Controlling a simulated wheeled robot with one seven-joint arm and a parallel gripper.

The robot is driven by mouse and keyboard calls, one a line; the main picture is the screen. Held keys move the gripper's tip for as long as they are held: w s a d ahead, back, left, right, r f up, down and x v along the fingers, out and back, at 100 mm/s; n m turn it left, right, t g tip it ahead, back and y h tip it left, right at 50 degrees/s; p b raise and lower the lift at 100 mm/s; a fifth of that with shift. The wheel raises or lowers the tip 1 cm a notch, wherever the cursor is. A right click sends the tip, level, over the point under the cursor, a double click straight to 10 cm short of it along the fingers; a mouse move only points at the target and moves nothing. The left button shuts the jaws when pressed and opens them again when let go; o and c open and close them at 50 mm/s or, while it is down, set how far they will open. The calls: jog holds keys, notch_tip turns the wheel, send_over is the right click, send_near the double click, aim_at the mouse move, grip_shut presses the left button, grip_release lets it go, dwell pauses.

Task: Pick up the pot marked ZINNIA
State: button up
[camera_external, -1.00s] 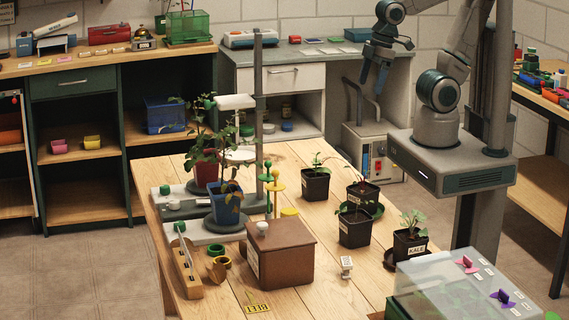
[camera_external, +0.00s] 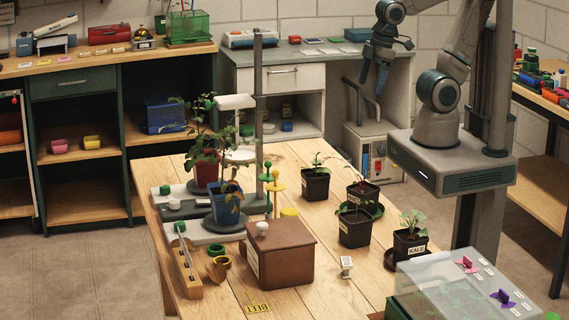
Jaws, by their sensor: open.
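Several black pots with seedlings stand on the wooden table, right of its middle. A back black pot (camera_external: 315,188) shows a small label I cannot read. A pot (camera_external: 371,198) to its right has a partly hidden label. A nearer black pot (camera_external: 353,234) has a white label too small to read. The front right pot (camera_external: 409,251) reads KALE. I cannot tell which pot is marked ZINNIA. My gripper (camera_external: 373,88) is open and empty, pointing down beyond the table's far edge, above and behind the pots.
A brown box (camera_external: 287,262) stands near the front middle. Left of it, a red pot (camera_external: 207,170) and a blue pot (camera_external: 226,208) stand beside a grey upright post (camera_external: 259,110). A clear-lidded case (camera_external: 440,275) is at front right. Yellow and green stakes (camera_external: 277,192) stand mid-table.

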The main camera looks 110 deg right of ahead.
jog(key=n+g+b, duration=0.3)
jog(key=n+b, duration=1.5)
jog(key=b, duration=0.3)
send_over(315, 173)
notch_tip(315, 173, down, 11)
notch_tip(315, 173, down, 14)
jog(key=b, duration=0.3)
jog(key=shift+s+d+r+b, duration=0.1)
jog(key=shift+d+r+b, duration=0.05)
jog(key=shift+b, duration=0.2)
jog(key=c, duration=1.2)
